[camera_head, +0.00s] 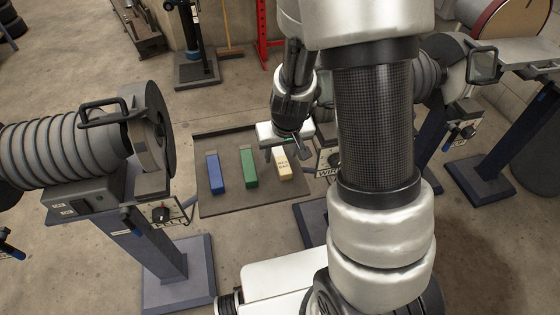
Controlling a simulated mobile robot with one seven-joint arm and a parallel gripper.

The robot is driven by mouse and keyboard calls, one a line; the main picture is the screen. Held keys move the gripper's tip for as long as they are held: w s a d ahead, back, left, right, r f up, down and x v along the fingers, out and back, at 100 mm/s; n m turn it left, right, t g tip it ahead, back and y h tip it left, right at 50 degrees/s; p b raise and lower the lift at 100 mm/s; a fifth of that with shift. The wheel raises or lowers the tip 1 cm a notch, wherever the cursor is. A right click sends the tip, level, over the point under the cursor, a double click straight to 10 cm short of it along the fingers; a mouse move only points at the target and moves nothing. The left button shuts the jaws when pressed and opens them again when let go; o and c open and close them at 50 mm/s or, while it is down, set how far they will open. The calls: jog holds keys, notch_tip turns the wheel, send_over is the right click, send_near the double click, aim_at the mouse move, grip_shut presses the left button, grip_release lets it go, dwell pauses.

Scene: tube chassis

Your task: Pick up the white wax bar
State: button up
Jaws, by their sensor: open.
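The white wax bar (283,167) is a cream-white block with dark lettering. It lies at the right of a row of three bars on a dark flat tray (225,203). My gripper (289,154) is open over the far end of the white bar, with its fingers pointing down. I cannot tell whether the fingers touch the bar. My wrist hides part of the tray's far right side.
A green bar (249,168) and a blue bar (216,173) lie left of the white bar. A machine with a ribbed hose (65,152) stands at the left on a post. Another stand (466,182) is at the right.

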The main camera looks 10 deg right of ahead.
jog(key=shift+f, duration=0.2)
grip_shut()
jog(key=shift+w+r, duration=0.1)
